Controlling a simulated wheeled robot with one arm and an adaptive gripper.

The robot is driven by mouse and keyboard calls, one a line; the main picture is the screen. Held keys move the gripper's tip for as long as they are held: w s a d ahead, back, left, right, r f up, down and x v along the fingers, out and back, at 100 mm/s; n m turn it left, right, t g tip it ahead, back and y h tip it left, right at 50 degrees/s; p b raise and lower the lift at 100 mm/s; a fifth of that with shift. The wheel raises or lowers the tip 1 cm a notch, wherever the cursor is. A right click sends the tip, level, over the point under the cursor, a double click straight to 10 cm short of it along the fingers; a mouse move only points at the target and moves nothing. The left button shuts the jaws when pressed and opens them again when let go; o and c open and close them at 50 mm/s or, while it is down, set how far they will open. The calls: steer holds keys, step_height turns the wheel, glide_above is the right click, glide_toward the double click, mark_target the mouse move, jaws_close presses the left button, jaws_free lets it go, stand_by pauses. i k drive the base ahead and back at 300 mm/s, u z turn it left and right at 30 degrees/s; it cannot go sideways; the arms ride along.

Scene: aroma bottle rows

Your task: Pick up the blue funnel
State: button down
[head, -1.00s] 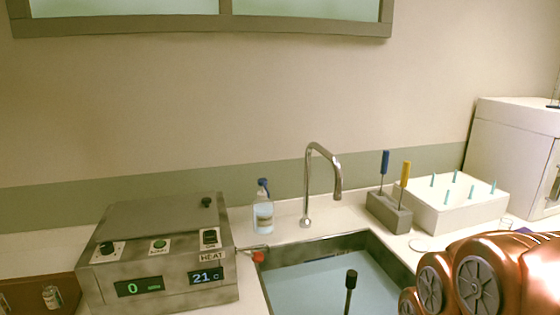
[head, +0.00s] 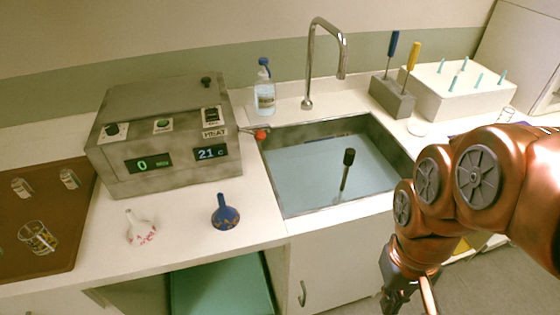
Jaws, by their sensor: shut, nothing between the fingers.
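The blue funnel (head: 225,215) rests on the white counter in front of the heater box and left of the sink, its narrow stem pointing up. A similar white funnel (head: 140,230) with reddish marks is to its left. My gripper (head: 394,306) hangs at the lower right, in front of the sink cabinet, well to the right of the blue funnel and apart from it. Its fingers are shut and empty; their tips are near the bottom edge of the picture.
The heater box (head: 165,135) stands behind the funnels. The sink (head: 310,200) holds bluish water and a dark upright rod (head: 346,170). A brown tray (head: 75,240) with glassware lies at left. A spray bottle (head: 264,92), faucet (head: 309,70) and screwdriver block (head: 390,98) stand behind.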

mark_target(225, 218)
steer(key=u, duration=0.3)
steer(key=k, duration=0.35)
steer(key=u, duration=0.85)
steer(key=i, duration=0.45)
steer(key=u, duration=1.75)
steer(key=k, duration=1.05)
steer(key=z, duration=0.4)
